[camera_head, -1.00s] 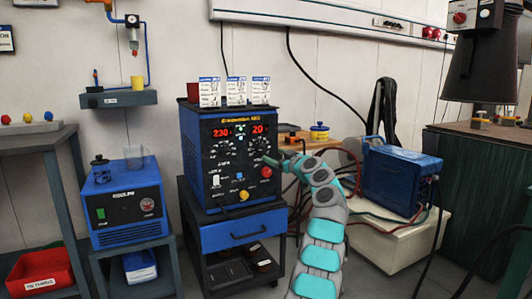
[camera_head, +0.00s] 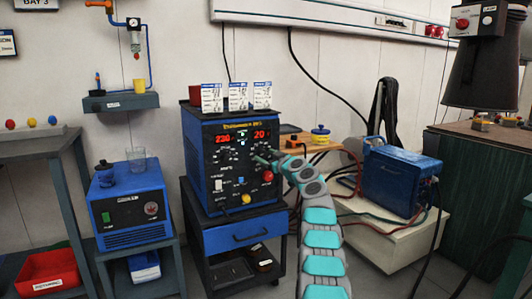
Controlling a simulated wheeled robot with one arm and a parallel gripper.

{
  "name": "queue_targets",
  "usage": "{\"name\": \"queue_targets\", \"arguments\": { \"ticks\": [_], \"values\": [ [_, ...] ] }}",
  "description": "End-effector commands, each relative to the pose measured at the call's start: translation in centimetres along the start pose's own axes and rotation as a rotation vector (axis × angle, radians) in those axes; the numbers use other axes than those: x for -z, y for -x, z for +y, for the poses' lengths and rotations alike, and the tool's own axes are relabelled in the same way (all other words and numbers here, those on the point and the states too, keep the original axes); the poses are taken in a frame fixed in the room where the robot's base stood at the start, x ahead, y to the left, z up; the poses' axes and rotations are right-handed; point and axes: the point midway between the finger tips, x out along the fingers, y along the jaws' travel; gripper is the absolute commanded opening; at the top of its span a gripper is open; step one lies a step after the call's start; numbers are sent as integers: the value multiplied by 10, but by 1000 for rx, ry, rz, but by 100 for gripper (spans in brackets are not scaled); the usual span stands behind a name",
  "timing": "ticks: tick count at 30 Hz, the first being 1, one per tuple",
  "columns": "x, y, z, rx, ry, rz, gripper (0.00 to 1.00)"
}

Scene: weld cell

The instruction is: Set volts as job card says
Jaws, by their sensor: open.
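The welding power source (camera_head: 220,190) is a blue box with a black front panel, standing on a dark cart. Its left red display (camera_head: 223,139) shows three digits that look like 220 or 230. Its right red display (camera_head: 260,134) reads 20. A knob with a dial ring sits under each display. Three white job cards (camera_head: 237,97) stand on top; their print is too small to read. My gripper (camera_head: 260,158) is in front of the right knob, which it partly hides. Whether it touches the knob cannot be told.
A red button (camera_head: 268,176) lies just below my gripper, with a yellow knob (camera_head: 246,199) lower left. A red cup (camera_head: 195,95) stands beside the cards. A blue unit (camera_head: 132,208) is at left, another blue machine (camera_head: 398,181) with cables at right.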

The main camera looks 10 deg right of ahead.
Motion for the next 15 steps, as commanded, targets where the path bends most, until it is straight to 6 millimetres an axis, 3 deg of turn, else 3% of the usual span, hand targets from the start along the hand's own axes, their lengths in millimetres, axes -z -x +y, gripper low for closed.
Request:
{"name": "queue_targets", "arguments": {
  "ticks": [13, 15],
  "values": [
    [-1, -3, 0, 0, -1, 0, 75],
    [-1, -3, 0, 0, -1, 0, 70]
  ]
}}
